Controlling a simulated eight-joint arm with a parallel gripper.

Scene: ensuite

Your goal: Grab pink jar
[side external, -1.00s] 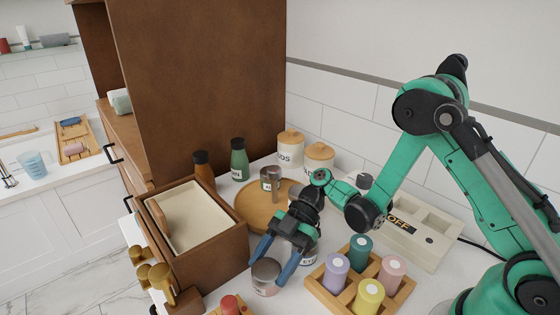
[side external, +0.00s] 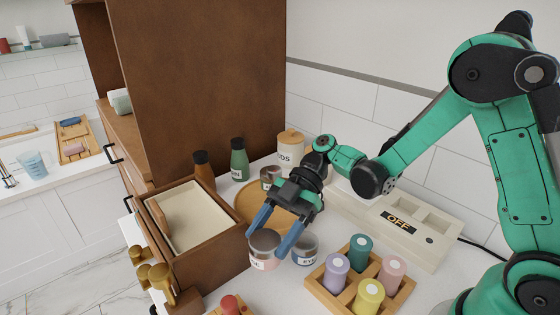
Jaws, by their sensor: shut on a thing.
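The pink jar (side external: 264,251) is a short jar with a pale pink body, a white label and a grey top. It is between the two blue fingers of my gripper (side external: 272,238) in the side external view. My gripper is shut on it, one finger on each side. The jar appears raised a little above the white counter. Part of its right side is hidden by a finger.
A similar jar (side external: 305,248) stands just right of the held one. A wooden rack (side external: 320,291) with several coloured cylinders is at the front right. A wooden box (side external: 222,262) stands at left, a round wooden tray (side external: 245,207) behind. A white device reading OFF (side external: 428,238) is at right.

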